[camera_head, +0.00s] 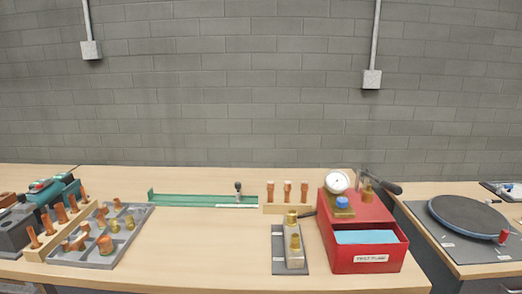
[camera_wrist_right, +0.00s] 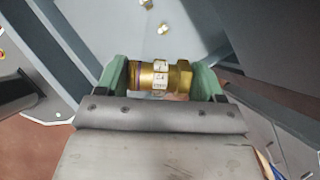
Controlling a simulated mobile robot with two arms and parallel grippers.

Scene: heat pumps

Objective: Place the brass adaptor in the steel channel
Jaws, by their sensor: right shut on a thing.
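My right gripper (camera_wrist_right: 160,79) shows in the right wrist view, its two green fingers shut on the brass adaptor (camera_wrist_right: 154,75). The adaptor lies crosswise between the fingers, with a pale printed label around its middle and a wider brass end at the right. Neither gripper shows in the head view. I cannot tell for certain which thing is the steel channel; a long green channel-shaped piece (camera_head: 190,201) lies on the bench in the head view. In the wrist view, grey panels (camera_wrist_right: 250,40) lie beyond the adaptor, with small brass-and-white parts (camera_wrist_right: 164,28) on them.
A grey compartment tray (camera_head: 78,258) with copper and brass fittings is at left. A small block with brass fittings stands on a dark mat (camera_head: 277,262). The red test pump box (camera_head: 366,258) is right of it. A round dark disc (camera_head: 467,217) lies on the right bench.

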